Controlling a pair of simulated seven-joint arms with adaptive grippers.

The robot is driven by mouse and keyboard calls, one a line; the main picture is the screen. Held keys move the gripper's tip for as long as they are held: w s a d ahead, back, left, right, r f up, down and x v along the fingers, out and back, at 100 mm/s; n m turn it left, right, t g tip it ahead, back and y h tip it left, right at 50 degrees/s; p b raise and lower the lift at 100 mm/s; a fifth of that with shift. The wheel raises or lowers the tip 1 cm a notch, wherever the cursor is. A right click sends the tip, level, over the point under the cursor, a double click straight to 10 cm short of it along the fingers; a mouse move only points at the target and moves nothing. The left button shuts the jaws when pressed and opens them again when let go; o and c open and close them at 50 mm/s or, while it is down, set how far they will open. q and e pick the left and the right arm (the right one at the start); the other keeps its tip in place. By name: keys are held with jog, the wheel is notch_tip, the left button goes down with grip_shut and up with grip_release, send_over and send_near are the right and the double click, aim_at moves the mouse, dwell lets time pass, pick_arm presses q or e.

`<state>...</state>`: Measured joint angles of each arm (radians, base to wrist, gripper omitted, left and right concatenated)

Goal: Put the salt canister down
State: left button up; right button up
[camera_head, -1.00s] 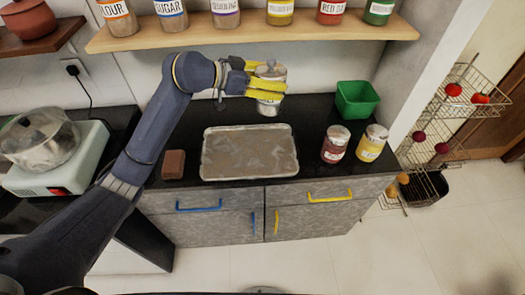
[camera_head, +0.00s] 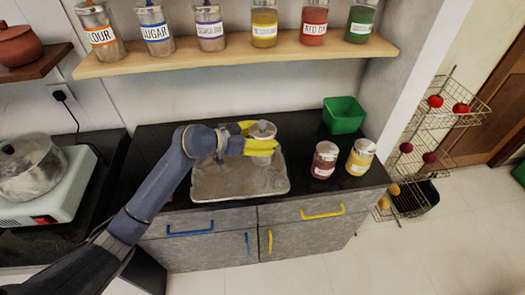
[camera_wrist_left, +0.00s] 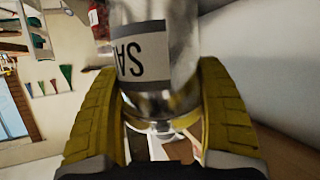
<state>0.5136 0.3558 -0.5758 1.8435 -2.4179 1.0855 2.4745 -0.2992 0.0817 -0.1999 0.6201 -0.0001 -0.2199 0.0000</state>
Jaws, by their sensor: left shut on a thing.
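The salt canister (camera_head: 262,129) is a clear glass jar with a metallic lid. My left gripper (camera_head: 259,138) is shut on it, with its yellow fingers on either side, near the back edge of the metal tray (camera_head: 215,189). My right gripper is not in view.
A red-labelled jar (camera_head: 325,160) and a yellow-labelled jar (camera_head: 360,157) stand right of the tray. A green bin (camera_head: 343,115) is behind them. A wooden shelf (camera_head: 240,50) with several labelled canisters is above. A pot (camera_head: 30,168) sits on a cooker at left.

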pick_arm(q)
jog(key=shift+f, duration=3.1)
jog(key=shift+f, duration=0.1)
jog(key=o, duration=1.6)
jog(key=shift+f, duration=0.15)
jog(key=shift+o, duration=0.2)
jog(key=shift+r, duration=0.2)
jog(key=v, duration=1.2)
jog(key=shift+a, duration=0.1)
